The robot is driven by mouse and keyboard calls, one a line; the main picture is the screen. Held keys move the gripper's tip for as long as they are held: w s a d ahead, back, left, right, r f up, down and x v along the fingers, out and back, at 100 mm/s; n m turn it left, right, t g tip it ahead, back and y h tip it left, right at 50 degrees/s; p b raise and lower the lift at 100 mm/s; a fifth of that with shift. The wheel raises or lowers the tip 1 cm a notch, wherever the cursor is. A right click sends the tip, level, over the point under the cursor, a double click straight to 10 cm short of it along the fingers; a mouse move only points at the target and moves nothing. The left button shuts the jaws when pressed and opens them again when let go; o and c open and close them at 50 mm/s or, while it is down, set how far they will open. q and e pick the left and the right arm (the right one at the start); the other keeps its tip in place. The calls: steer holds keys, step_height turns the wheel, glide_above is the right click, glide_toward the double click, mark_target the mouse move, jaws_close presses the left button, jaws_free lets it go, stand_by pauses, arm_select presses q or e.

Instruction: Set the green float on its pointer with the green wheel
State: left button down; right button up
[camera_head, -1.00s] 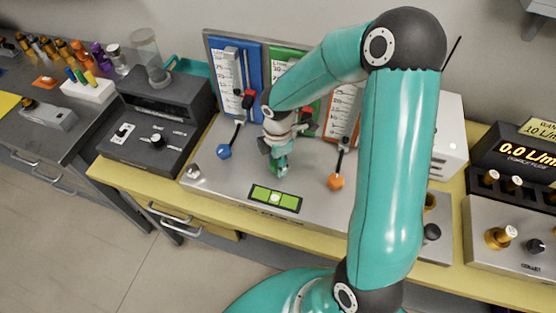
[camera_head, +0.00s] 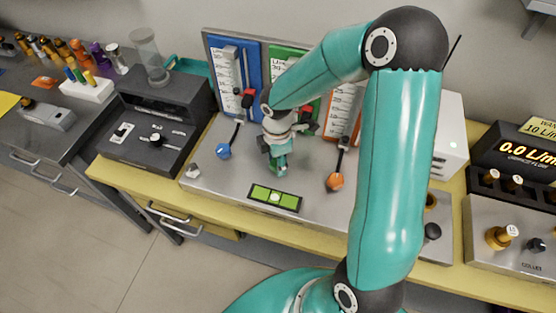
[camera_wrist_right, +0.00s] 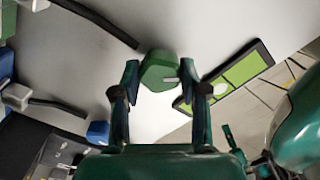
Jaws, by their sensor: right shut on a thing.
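The green wheel (camera_wrist_right: 158,72) is a faceted knob with a white mark, seen in the right wrist view between the two fingers of my right gripper (camera_wrist_right: 160,88). My right gripper (camera_head: 278,165) is shut on it and points down above the bench plate in the head view. The green panel (camera_head: 286,61) with its scale stands upright between the blue and orange panels. My right arm covers much of this panel, so I cannot make out the green float or its pointer clearly. My left gripper is out of view.
A green level strip (camera_head: 273,198) lies in front. A dark device (camera_head: 165,115) stands left.

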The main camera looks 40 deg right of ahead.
steer(key=shift+w, duration=0.25)
steer(key=m+b, duration=0.3)
steer(key=m, duration=0.1)
steer(key=shift+b, duration=0.3)
steer(key=m+b, duration=0.3)
steer(key=m, duration=0.1)
steer(key=shift+m, duration=0.4)
steer(key=m+b, duration=0.3)
steer(key=m, duration=0.2)
steer(key=shift+r+m+b, duration=0.15)
steer(key=shift+m+b, duration=0.7)
steer(key=shift+m, duration=1.65)
steer(key=o, duration=1.1)
steer(key=shift+o, duration=0.2)
steer(key=shift+s, duration=0.1)
